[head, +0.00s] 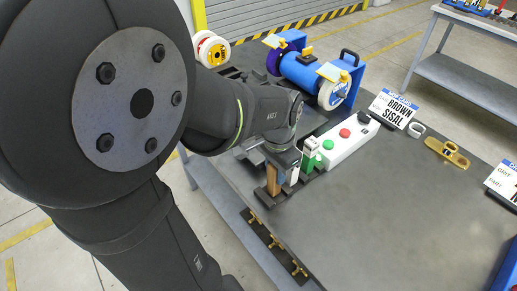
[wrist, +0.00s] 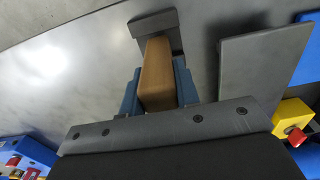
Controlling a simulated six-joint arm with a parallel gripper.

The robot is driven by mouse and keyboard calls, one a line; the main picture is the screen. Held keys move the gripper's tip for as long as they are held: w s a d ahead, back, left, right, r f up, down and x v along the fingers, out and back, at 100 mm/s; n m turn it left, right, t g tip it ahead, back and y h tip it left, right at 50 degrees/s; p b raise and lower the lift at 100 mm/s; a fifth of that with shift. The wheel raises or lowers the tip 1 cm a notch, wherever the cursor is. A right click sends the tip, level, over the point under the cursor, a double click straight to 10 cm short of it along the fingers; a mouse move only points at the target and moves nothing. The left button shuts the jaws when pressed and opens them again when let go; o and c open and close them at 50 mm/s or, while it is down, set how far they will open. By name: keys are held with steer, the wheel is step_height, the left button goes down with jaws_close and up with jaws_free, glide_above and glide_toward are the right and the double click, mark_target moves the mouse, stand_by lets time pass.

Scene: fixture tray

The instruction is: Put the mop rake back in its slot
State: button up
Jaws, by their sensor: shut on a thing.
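The mop rake appears to be the wood-brown bar (wrist: 157,75) with a dark grey plate-like end (wrist: 153,27) in the wrist view. My gripper (wrist: 158,88) is shut on the brown bar, with a blue finger along each side. In the head view the brown bar (head: 272,180) hangs under my gripper (head: 281,174), near the left edge of the dark table. Its grey end is low, and I cannot tell whether it touches the table. I cannot make out the slot; my arm covers part of that area.
A white box with coloured buttons (head: 347,143) and green pieces (head: 312,156) stand close by on the right. A blue spool machine (head: 312,72) is behind. A dark strip with brass hooks (head: 273,246) lies along the front edge. The table's middle (head: 400,200) is clear.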

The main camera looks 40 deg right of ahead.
steer(key=shift+f, duration=0.2)
steer(key=o, duration=1.1)
steer(key=shift+o, duration=0.2)
step_height(320, 180, up, 17)
steer(key=shift+r, duration=0.2)
steer(key=shift+f, duration=0.15)
step_height(320, 180, down, 17)
steer(key=shift+f, duration=0.1)
